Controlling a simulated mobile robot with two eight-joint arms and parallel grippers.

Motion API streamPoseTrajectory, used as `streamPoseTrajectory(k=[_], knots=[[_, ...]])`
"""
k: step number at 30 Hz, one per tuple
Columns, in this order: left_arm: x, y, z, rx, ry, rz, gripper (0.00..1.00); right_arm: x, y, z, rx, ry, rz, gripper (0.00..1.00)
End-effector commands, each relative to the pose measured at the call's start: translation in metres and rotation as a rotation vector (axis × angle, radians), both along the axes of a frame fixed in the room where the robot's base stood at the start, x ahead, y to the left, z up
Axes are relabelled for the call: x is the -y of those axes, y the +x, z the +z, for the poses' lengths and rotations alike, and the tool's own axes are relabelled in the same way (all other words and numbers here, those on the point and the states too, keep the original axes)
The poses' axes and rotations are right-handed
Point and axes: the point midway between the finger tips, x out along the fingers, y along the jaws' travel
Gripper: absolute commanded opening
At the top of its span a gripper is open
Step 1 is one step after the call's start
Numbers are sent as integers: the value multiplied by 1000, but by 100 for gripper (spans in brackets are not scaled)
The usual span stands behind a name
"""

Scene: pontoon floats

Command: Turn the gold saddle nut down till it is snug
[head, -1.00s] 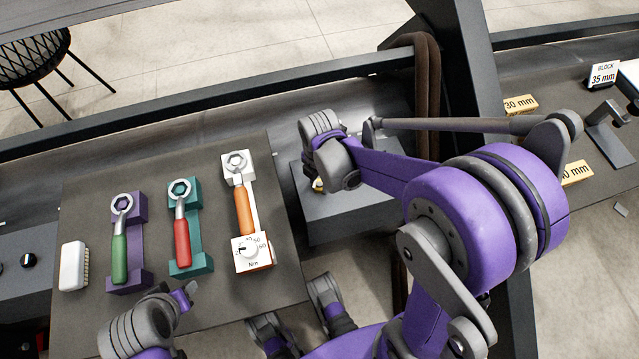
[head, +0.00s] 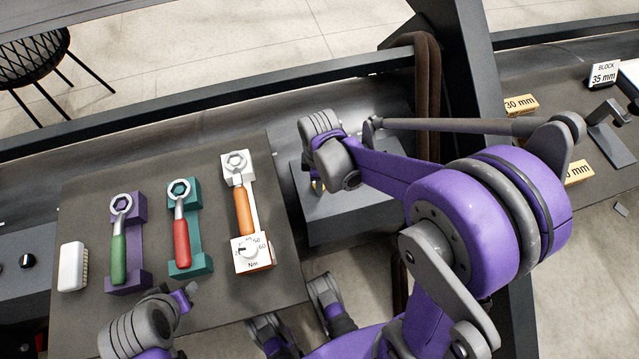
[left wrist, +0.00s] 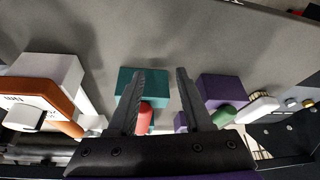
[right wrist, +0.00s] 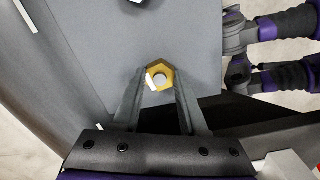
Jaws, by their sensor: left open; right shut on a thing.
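The gold saddle nut (right wrist: 161,66) is a hexagon with a round hole, on a grey block (right wrist: 205,70) in the right wrist view. My right gripper (right wrist: 160,80) is shut on it, one finger on each side. Whether the nut sits flush on the block cannot be told. In the head view my right wrist covers most of the nut, and only a bit of gold shows below it; the grey block (head: 350,215) shows around it. My left gripper (left wrist: 158,72) is open and empty, near the front edge of the tool board, also in the head view (head: 188,292).
The tool board (head: 85,190) holds a green-handled wrench (head: 119,255), a red-handled wrench (head: 181,245), an orange-handled wrench (head: 243,212) with a Nm dial (head: 248,252), and a white brush (head: 72,266). Yellow blocks (head: 521,105) lie at right. A dark post (head: 455,60) stands behind my right arm.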

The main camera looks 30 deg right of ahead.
Motion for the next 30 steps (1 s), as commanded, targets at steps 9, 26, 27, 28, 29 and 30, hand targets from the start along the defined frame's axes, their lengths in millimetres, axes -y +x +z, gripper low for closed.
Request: streamPoseTrajectory(k=[9,26,27,28,29,30], knots=[[0,0,-2,-1,0,0,50,0,0,-1,0,0,-503,0],[0,0,-3,-1,0,0,50,0,0,-1,0,0,-745,0],[0,0,-3,-1,0,0,50,0,0,-1,0,0,-777,0],[0,0,-3,-1,0,0,50,0,0,-1,0,0,-810,0],[0,0,-4,-1,0,0,50,0,0,-1,0,0,-851,0],[0,0,-4,-1,0,0,50,0,0,-1,0,0,-913,0]])
